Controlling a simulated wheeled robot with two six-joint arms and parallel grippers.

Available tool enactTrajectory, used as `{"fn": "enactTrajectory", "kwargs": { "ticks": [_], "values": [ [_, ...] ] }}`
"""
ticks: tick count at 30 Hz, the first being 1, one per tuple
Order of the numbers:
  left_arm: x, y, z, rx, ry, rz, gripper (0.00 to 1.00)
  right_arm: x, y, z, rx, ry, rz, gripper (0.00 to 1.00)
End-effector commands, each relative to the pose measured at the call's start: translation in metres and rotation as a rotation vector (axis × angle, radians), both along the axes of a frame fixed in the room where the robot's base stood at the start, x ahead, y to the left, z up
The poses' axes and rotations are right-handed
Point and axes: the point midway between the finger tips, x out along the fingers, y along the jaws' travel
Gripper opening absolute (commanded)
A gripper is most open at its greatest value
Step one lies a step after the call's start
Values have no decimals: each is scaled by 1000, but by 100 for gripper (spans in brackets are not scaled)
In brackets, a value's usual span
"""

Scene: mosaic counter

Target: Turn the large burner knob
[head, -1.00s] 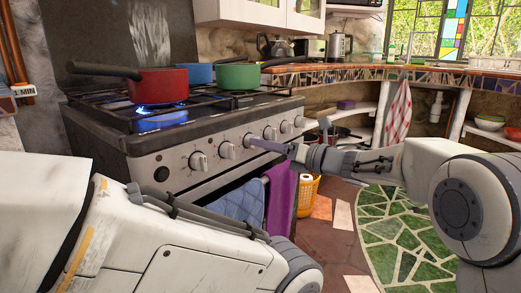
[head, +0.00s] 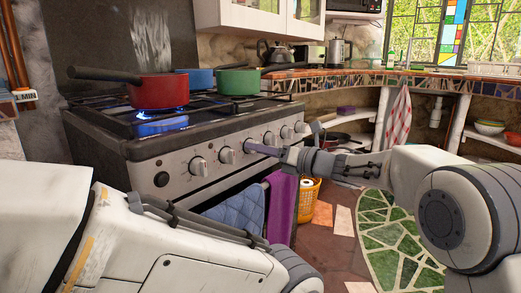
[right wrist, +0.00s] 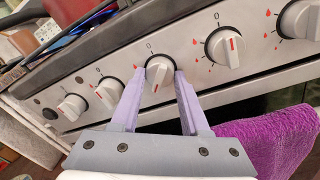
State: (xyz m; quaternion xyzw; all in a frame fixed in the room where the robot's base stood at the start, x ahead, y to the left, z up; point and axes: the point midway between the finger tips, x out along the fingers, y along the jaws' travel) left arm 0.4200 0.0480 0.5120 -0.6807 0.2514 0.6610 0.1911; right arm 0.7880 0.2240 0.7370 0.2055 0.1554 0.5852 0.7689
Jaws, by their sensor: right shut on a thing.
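A row of white burner knobs (head: 198,165) runs along the stove's steel front panel. My right gripper (head: 251,146) reaches the panel from the right in the head view. In the right wrist view its two lilac fingers are shut on one white knob (right wrist: 158,68), one on each side of it. A small red mark shows low on that knob's face. Another knob (right wrist: 224,46) stands free to its right there, with a red line on its face. My left gripper is not in view; only my left arm shows in the head view.
A blue flame (head: 158,115) burns under the red pan (head: 158,91) on the stove. A green pot (head: 238,82) stands farther back. A blue cloth (head: 237,210) and a purple towel (head: 282,205) hang below the knobs. The floor to the right is open.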

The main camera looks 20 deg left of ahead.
Motion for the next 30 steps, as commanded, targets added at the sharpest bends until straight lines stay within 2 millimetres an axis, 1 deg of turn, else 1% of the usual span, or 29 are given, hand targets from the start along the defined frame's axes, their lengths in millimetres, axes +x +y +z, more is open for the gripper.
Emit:
{"fn": "enactTrajectory", "kwargs": {
  "ticks": [8,20,30],
  "values": [
    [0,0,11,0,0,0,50,0,-1,2,48,132,2,0],
    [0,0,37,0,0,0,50,-1,0,2,172,478,1,0],
    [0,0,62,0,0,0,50,-2,0,2,283,783,0,0]
  ]
}}
